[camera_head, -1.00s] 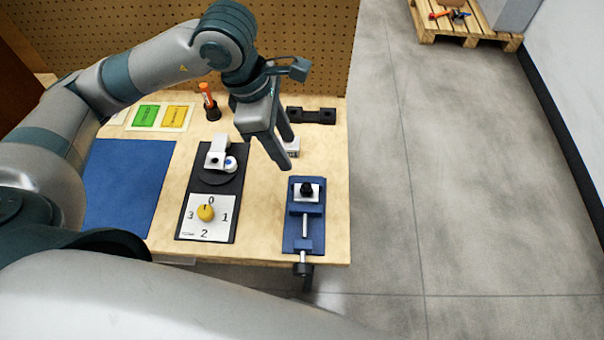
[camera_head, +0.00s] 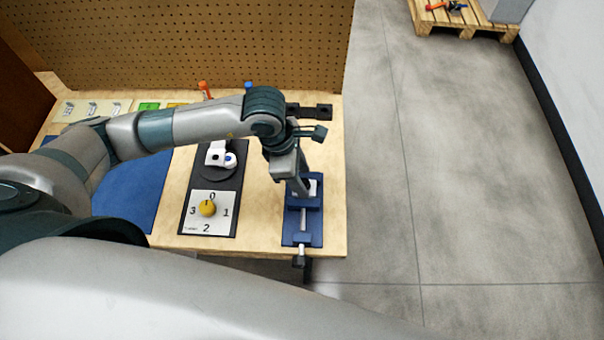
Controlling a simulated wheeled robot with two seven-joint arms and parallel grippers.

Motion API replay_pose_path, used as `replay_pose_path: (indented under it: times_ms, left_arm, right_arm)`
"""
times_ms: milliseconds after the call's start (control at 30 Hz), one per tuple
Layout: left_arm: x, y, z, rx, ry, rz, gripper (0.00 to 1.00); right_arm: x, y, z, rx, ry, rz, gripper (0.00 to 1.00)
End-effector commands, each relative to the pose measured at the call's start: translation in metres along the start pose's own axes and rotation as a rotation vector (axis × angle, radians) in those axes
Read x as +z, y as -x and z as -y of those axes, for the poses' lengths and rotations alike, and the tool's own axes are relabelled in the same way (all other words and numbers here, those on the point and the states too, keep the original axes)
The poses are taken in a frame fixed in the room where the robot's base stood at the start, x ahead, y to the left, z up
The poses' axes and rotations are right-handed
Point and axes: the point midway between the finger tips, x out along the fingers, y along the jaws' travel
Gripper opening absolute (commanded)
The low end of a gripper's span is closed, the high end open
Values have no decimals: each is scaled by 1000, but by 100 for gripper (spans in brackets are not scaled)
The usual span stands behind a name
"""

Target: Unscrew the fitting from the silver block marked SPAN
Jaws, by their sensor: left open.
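A light block (camera_head: 315,185) sits in a blue vise (camera_head: 302,231) near the right edge of the wooden bench. No marking can be read on it. My left gripper (camera_head: 302,190) points down right over this block, jaws open, fingers at the block's top. The dark fitting on top of the block is mostly hidden by the gripper, so I cannot tell whether the fingers touch it. My right gripper is not in view.
A black panel with a yellow knob (camera_head: 207,208) and numbered dial plate (camera_head: 186,226) stands left of the vise. A dark bracket (camera_head: 318,112) lies behind. A blue mat (camera_head: 125,205) is further left. A pegboard (camera_head: 200,45) closes the back.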

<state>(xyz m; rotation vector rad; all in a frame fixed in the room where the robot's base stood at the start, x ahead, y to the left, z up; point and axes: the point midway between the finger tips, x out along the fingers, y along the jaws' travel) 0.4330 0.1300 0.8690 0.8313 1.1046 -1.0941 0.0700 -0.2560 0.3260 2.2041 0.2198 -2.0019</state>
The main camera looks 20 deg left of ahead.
Motion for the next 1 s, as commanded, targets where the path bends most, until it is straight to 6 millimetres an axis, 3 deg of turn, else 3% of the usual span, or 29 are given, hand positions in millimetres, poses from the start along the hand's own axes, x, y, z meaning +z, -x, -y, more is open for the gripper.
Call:
replay_pose_path:
  times_ms: [400,600,800,1000]
  left_arm:
    - [0,-6,0,0,0,0,44]
    - [0,-6,0,0,0,0,0]
    - [0,-6,1,6,23,-1,0]
    - [0,-5,3,46,172,0,0]
  right_arm:
    - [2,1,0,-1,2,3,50]
    - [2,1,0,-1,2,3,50]
    - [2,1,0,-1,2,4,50]
    - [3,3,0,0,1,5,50]
